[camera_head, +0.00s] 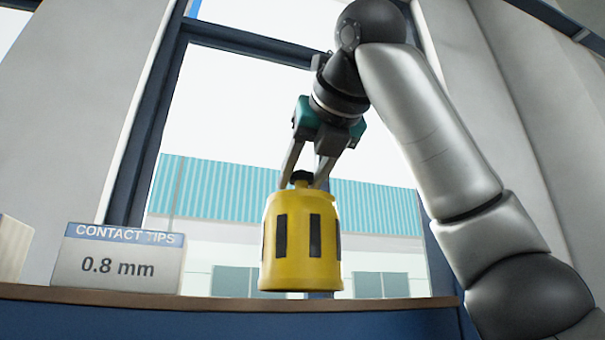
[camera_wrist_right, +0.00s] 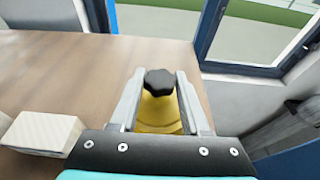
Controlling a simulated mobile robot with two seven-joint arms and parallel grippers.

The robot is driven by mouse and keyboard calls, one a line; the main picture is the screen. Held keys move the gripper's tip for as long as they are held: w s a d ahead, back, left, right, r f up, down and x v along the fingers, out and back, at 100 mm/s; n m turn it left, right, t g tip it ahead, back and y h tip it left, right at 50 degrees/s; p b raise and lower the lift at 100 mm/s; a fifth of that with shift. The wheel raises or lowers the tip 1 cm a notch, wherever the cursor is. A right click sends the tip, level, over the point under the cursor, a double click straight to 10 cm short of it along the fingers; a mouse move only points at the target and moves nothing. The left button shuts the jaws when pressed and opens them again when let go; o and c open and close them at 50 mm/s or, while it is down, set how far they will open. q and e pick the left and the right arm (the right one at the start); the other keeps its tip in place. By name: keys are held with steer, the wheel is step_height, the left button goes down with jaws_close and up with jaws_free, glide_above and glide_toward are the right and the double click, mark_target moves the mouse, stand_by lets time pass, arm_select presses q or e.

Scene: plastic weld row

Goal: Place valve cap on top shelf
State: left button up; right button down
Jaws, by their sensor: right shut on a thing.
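The valve cap (camera_head: 299,240) is a yellow cylinder with dark vertical slots and a narrower top. It hangs upright under my right gripper (camera_head: 305,181) in the head view. In the right wrist view, the yellow top of the cap (camera_wrist_right: 160,118) and its black knob (camera_wrist_right: 159,82) show between the two fingers of my right gripper (camera_wrist_right: 160,98). The right gripper is shut on the cap. The wooden shelf top (camera_head: 215,300) runs along the bottom of the head view. The cap's lower edge shows just above the shelf's front edge; whether they touch I cannot tell. My left gripper is not in view.
A box labelled "CONTACT TIPS 0.8 mm" (camera_head: 118,262) stands on the shelf left of the cap. Part of another pale box (camera_head: 12,248) shows at the far left. A window lies behind. The wrist view shows bare wood (camera_wrist_right: 100,75) and a pale block (camera_wrist_right: 42,133).

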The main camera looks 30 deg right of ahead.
steer(key=shift+f+b, duration=0.4)
steer(key=shift+f, duration=0.1)
steer(key=shift+c, duration=1.5)
jaws_free()
steer(key=v, duration=1.5)
steer(key=shift+p, duration=0.3)
steer(key=shift+s+a, duration=0.1)
steer(key=shift+a, duration=0.1)
steer(key=shift+d, duration=0.1)
